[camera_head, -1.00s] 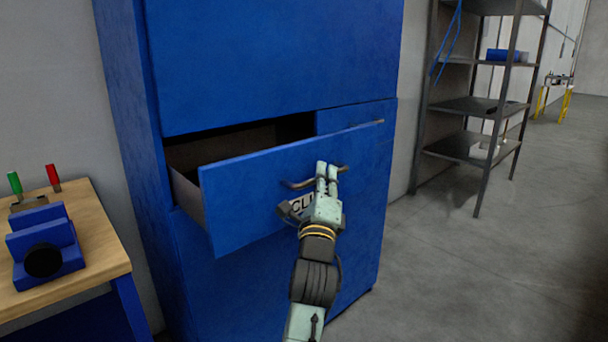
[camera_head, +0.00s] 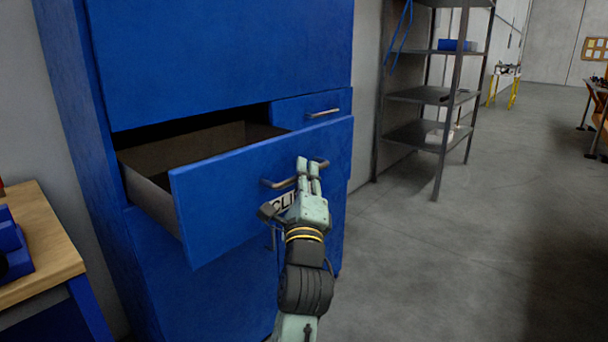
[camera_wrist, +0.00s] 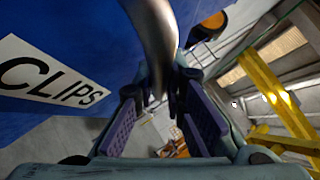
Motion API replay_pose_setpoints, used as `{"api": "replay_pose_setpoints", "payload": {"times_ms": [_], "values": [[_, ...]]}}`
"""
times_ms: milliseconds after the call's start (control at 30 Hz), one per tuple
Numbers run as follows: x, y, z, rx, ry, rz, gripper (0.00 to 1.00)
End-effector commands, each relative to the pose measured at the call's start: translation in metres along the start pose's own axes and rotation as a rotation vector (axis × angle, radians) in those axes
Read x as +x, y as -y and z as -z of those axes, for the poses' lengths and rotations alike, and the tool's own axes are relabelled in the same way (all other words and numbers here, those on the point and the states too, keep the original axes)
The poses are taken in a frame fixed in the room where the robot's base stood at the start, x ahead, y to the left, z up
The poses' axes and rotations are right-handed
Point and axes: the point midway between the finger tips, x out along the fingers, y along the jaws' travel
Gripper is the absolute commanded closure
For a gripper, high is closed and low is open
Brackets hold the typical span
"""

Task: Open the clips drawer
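The clips drawer (camera_head: 225,202) is a blue drawer in the blue cabinet, pulled partway out, its grey interior showing on the left. Its front carries a white CLIPS label, partly hidden by my gripper in the head view but readable in the wrist view (camera_wrist: 50,75). A curved metal handle (camera_head: 279,183) is on the drawer front and also shows in the wrist view (camera_wrist: 156,30).
A smaller blue drawer (camera_head: 312,107) behind on the right is shut. A wooden-topped bench (camera_head: 45,240) stands at the left. A grey metal shelf (camera_head: 420,95) stands at the back right. The floor (camera_head: 450,260) on the right is clear.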

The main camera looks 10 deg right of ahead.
Motion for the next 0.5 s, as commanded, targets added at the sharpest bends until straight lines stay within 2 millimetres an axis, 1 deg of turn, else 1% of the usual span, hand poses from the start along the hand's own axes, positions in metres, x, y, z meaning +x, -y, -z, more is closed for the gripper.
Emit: {"api": "replay_pose_setpoints", "payload": {"times_ms": [33,300,500], "values": [[0.0002,-0.0013,0.0001,0.001,0.000,-0.003,0.85],[0.0002,-0.0006,0.0000,-0.001,0.000,-0.001,0.69],[0.0002,-0.0002,0.0000,-0.001,0.000,0.000,0.69]]}}
